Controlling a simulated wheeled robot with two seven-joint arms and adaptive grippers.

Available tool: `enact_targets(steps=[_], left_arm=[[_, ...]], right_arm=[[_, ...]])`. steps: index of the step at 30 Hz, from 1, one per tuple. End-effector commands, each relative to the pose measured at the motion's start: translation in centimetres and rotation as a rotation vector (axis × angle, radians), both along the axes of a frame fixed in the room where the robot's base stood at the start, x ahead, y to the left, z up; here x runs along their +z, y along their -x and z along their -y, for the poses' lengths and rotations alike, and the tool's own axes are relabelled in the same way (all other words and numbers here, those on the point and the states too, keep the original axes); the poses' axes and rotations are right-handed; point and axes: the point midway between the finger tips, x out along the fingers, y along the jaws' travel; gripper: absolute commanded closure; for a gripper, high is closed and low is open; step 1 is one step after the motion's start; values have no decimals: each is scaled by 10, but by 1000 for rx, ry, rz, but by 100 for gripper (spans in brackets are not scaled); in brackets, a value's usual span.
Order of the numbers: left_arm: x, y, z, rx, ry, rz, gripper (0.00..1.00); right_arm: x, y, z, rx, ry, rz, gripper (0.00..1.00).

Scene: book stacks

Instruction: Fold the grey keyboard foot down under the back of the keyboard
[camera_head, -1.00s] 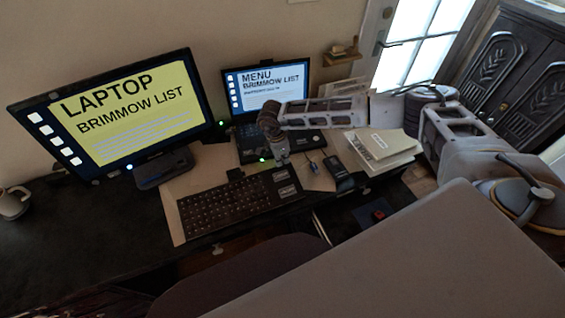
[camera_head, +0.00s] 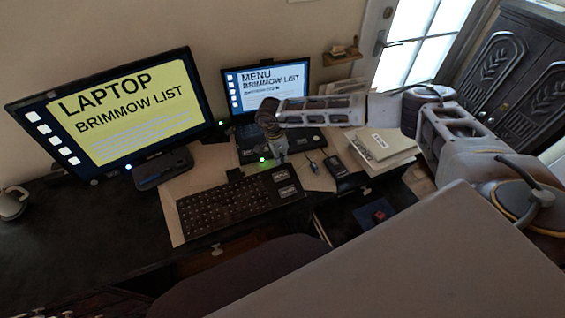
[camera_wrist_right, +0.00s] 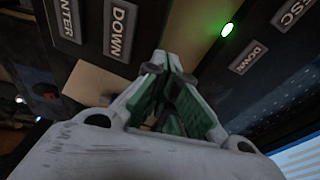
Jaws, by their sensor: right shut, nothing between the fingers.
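The dark keyboard (camera_head: 235,205) lies on a tan mat (camera_head: 172,208) on the desk, in the head view. A small dark block (camera_head: 235,174) stands at its back edge; I cannot tell whether this is the foot. I cannot make out a grey foot in either view. My right gripper (camera_head: 282,159) points down just behind the keyboard's right end, in front of the laptop. In the right wrist view my gripper (camera_wrist_right: 168,72) is shut and empty, beside the keyboard's edge with its ENTER and DOWN keys (camera_wrist_right: 118,30). My left gripper is out of view.
The open laptop (camera_head: 268,85) stands close behind my right gripper. A monitor (camera_head: 120,115) stands at the left. A dark phone-like object (camera_head: 336,167) and a pile of papers (camera_head: 385,148) lie to the right. The desk at far left is mostly clear.

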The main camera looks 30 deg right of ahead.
Motion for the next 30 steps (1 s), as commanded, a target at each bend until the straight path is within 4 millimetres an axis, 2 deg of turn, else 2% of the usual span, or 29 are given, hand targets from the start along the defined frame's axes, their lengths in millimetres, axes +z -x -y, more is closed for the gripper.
enact_targets(steps=[30], left_arm=[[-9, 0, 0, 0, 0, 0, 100]], right_arm=[[-1, -12, 1, -1, 1, 0, 100]])
